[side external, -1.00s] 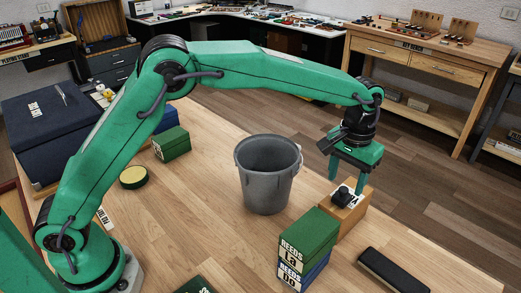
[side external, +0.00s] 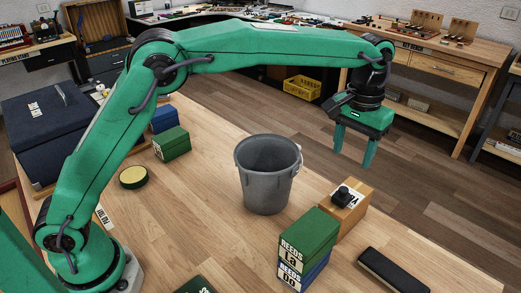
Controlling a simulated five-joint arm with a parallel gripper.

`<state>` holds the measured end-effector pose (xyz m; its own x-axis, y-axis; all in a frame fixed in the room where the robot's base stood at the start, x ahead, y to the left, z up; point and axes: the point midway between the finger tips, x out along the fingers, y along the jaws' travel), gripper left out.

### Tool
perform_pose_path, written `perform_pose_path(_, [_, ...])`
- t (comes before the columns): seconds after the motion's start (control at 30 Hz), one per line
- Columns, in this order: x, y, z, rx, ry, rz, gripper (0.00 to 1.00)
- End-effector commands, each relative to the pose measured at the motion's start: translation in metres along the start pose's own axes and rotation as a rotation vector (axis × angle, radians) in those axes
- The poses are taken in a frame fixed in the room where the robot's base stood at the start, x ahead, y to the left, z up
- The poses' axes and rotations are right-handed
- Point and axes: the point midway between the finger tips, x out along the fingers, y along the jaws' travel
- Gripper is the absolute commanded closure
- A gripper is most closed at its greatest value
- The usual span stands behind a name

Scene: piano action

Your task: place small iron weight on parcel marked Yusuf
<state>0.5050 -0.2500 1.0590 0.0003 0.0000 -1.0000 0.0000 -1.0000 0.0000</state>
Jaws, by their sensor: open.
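A small black iron weight (side external: 342,195) with a knob on top stands upright on a tan cardboard parcel (side external: 351,217). The parcel has a white label (side external: 353,200) on its top, partly covered by the weight; I cannot read a name on it. My gripper (side external: 354,159) is open and empty. It hangs above the parcel, apart from the weight, with its fingers pointing down.
Green and blue reeds boxes (side external: 308,240) are stacked beside the parcel. A grey bucket (side external: 266,185) stands left of it, and a black case (side external: 393,270) lies to the right. More boxes (side external: 171,144) and a round tin (side external: 133,177) are at left.

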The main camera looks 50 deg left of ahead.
Motion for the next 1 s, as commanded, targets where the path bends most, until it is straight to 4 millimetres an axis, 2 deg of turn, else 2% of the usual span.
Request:
perform_pose_path(0.27, [-0.001,-0.001,0.000,0.000,0.001,0.000,0.46])
perform_pose_path(0.47, [-0.012,-0.013,0.005,-0.002,0.018,0.008,0.46])
perform_pose_path(0.67, [-0.035,-0.045,0.020,-0.003,0.058,0.025,0.46])
perform_pose_path(1.0, [-0.070,-0.112,0.068,-0.003,0.156,0.049,0.46])
